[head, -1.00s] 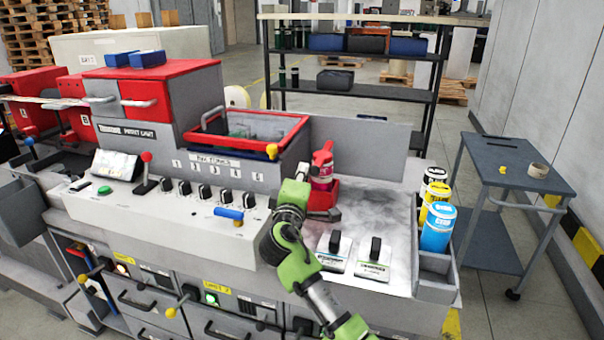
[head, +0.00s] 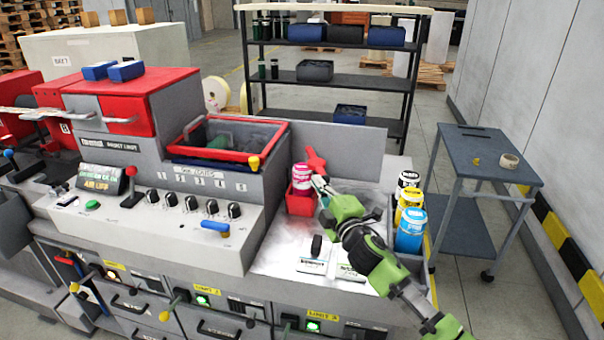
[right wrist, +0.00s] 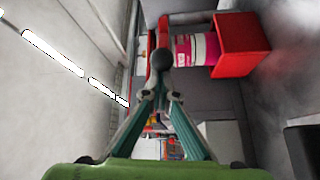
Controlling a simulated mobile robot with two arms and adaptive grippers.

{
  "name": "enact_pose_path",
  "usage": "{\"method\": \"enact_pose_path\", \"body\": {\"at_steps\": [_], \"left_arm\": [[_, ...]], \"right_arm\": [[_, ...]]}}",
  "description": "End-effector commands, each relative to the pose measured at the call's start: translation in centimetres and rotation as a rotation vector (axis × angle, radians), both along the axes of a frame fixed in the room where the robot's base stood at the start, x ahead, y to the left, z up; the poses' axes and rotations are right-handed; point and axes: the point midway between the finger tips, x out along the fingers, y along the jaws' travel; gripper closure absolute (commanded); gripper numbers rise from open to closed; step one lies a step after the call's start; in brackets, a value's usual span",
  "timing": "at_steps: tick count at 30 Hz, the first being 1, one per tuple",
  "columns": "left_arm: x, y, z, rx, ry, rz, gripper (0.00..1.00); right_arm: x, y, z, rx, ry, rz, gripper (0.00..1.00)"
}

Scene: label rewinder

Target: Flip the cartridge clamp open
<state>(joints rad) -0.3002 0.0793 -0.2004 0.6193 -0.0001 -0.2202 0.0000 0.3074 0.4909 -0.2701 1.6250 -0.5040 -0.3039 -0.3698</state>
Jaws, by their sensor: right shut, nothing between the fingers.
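A magenta cartridge (head: 302,180) with a pale cap stands upright in a red holder (head: 300,204) on the worktop. The red cartridge clamp (head: 316,160) shows at the cartridge's top right; its contact with the cap is unclear. In the right wrist view, the clamp (right wrist: 162,32) runs past the cap end of the cartridge (right wrist: 197,50), with a dark ball knob (right wrist: 163,59) at its end. My right gripper (head: 319,183) is beside the cartridge. Its shut, empty fingertips (right wrist: 160,95) are close to the knob; contact is unclear. My left gripper is out of view.
Black, yellow and cyan bottles (head: 409,230) stand in a rack right of my arm. A red-rimmed bin (head: 262,156) is at the left. A grey cart (head: 490,160) stands farther right.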

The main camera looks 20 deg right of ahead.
Motion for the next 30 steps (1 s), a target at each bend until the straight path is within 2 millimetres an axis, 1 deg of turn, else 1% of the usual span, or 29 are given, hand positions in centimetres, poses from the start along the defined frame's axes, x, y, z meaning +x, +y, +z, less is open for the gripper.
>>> {"method": "enact_pose_path", "body": {"at_steps": [1,3,7,12,21,30], "left_arm": [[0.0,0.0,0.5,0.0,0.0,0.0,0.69],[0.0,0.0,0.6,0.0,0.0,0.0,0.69],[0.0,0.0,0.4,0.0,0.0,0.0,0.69],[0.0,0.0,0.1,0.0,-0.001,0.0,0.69],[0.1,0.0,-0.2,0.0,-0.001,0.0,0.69],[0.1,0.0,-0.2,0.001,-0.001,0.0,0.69]], "right_arm": [[-0.2,-1.1,0.1,-0.01,0.004,0.033,1.0],[-0.4,-2.1,0.0,-0.009,0.003,0.083,1.0],[-0.6,-3.7,-0.1,-0.007,0.002,0.167,1.0],[-0.7,-5.4,-0.1,0.0,0.001,0.212,1.0],[-0.7,-6.9,0.0,0.001,0.001,0.214,1.0],[-0.7,-7.1,0.0,0.002,0.001,0.214,1.0]]}}
